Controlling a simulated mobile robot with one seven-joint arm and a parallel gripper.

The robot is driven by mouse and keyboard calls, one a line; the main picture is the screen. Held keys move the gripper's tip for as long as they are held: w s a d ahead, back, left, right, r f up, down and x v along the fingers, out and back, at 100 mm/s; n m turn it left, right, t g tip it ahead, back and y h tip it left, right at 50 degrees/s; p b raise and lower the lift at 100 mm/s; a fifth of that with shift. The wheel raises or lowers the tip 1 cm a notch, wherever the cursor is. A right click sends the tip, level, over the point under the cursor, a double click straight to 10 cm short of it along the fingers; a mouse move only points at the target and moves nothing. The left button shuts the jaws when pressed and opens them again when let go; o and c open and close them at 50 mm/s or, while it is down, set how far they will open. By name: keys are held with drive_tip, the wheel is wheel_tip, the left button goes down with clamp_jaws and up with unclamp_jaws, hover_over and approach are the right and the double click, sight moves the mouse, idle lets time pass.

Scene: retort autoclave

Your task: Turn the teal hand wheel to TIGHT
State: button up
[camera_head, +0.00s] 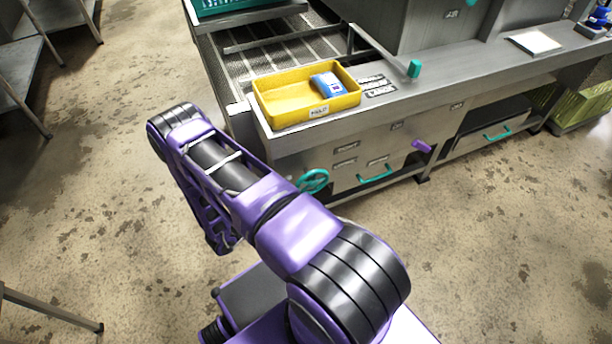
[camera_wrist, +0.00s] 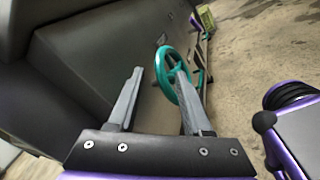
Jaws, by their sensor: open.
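The teal hand wheel (camera_head: 313,181) is on the front of the grey metal cabinet, low and just beyond my arm in the head view. In the wrist view the hand wheel (camera_wrist: 166,72) lies ahead of my gripper (camera_wrist: 157,78), seen at a slant. My gripper is open and empty; its right finger overlaps part of the wheel in the picture, and I cannot tell whether they touch. The left finger is to the left of the wheel. My gripper is hidden behind my arm in the head view. No TIGHT mark is readable.
A yellow tray (camera_head: 264,92) holding a blue packet (camera_head: 327,84) stands on the counter above the wheel. A drawer with a teal handle (camera_head: 376,175) and a purple lever (camera_head: 421,146) are to the right. The speckled floor (camera_head: 490,240) is clear at right.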

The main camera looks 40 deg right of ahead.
sight(302, 178)
drive_tip(key=d, duration=0.7)
drive_tip(key=shift+w, duration=0.35)
drive_tip(key=shift+w+r, duration=0.1)
clamp_jaws()
